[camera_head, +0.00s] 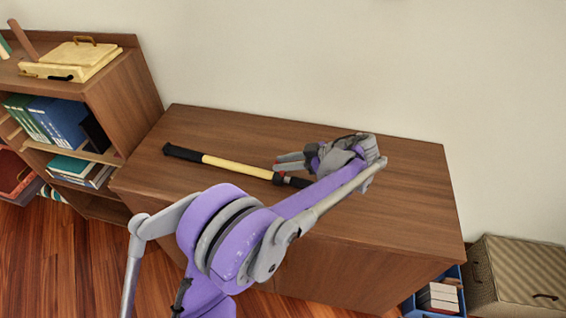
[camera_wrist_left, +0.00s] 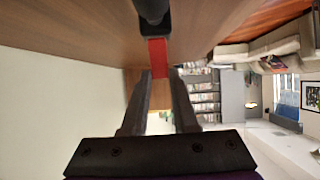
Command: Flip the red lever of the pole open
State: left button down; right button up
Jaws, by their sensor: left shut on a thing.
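The pole (camera_head: 236,167) lies on top of the wooden cabinet, with a black grip at its left end, a yellow middle and a black section at its right. Its dark end also shows at the top of the left wrist view (camera_wrist_left: 153,10). The red lever (camera_wrist_left: 157,50) sticks out from that end toward my fingers. My left gripper (camera_head: 278,167) is at the right part of the pole. In the left wrist view its fingertips (camera_wrist_left: 160,73) close on the lever's near end. The exact contact is small and partly hidden. My right gripper is out of view.
The brown cabinet top (camera_head: 400,205) is clear to the right of my arm. A bookshelf (camera_head: 120,95) with books and a yellow case (camera_head: 75,58) stands at the left. A blue crate (camera_head: 412,308) and a woven box (camera_head: 520,275) stand at the lower right.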

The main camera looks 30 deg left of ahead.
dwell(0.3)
pick_arm(q)
jog(key=c, duration=0.7)
grip_release()
jog(key=v, duration=1.1)
jog(key=shift+p, duration=0.35)
jog(key=shift+s+a, duration=0.1)
jog(key=shift+a, duration=0.05)
